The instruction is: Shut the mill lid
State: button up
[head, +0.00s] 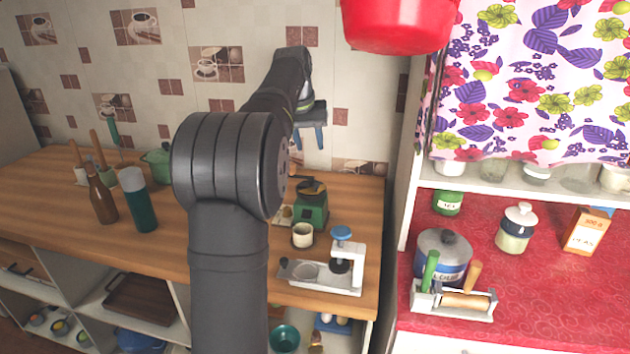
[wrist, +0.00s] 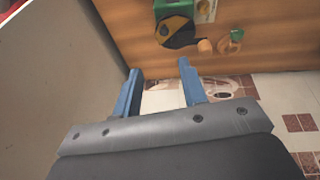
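The mill (head: 311,209) is a small green box on the wooden counter, just right of my forearm. Its top carries a dark round part with a brass-coloured area (head: 312,187). The mill is also at the top of the wrist view (wrist: 163,8), with the dark round part (wrist: 180,34) beside it. I cannot tell clearly how far the lid stands open. My gripper (head: 309,136) is above and behind the mill, near the tiled wall, apart from it. In the wrist view its two blue fingers (wrist: 160,78) are spread with nothing between them.
A cream cup (head: 303,235) and a white press with a blue knob (head: 342,268) stand in front of the mill. A bottle (head: 101,197) and a teal flask (head: 139,204) stand left. A red pot (head: 397,25) hangs above right. A cabinet side (head: 401,190) bounds the counter.

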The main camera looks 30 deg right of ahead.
aim_at(315, 186)
jog(key=w+d+f, duration=0.1)
jog(key=f, duration=0.3)
jog(key=w+d+f+m, duration=0.1)
jog(key=f, duration=0.4)
jog(key=d+f+m+t, duration=0.1)
jog(key=f, duration=0.4)
jog(key=shift+w+d, duration=0.3)
jog(key=shift+w, duration=0.1)
jog(key=shift+c, duration=0.2)
grip_shut()
